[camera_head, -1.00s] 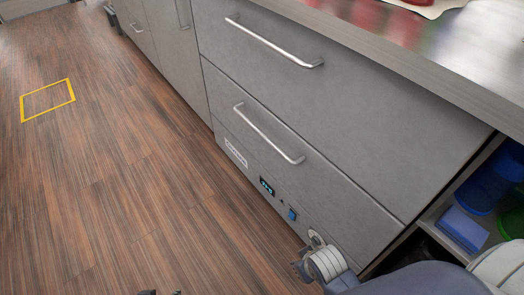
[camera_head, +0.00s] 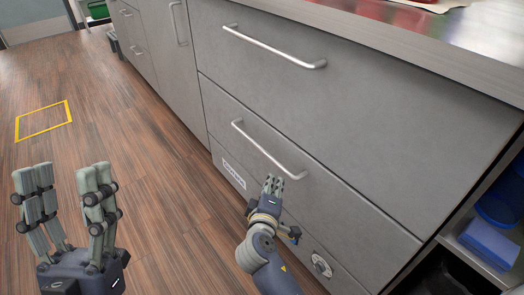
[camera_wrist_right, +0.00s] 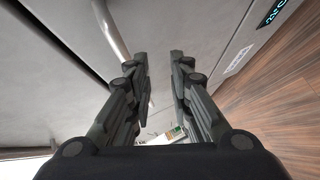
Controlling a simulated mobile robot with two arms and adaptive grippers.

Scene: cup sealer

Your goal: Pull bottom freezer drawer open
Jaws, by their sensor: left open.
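The bottom freezer drawer (camera_head: 340,205) is a grey front, closed flush with the cabinet, with a slanting silver bar handle (camera_head: 268,150). My right gripper (camera_head: 273,182) is in front of this drawer, just below the lower half of the handle. In the right wrist view its fingers (camera_wrist_right: 159,55) stand apart with nothing between them, and the handle (camera_wrist_right: 110,30) passes left of the left finger. Any contact with the handle cannot be told. My left gripper (camera_head: 65,170) is open and empty over the floor at the lower left.
The upper drawer (camera_head: 350,105) with its own bar handle (camera_head: 275,48) is closed above. A counter edge (camera_head: 440,60) juts over it. An open shelf with a blue box (camera_head: 490,243) is at the right. The wooden floor (camera_head: 150,150) left of the cabinet is clear.

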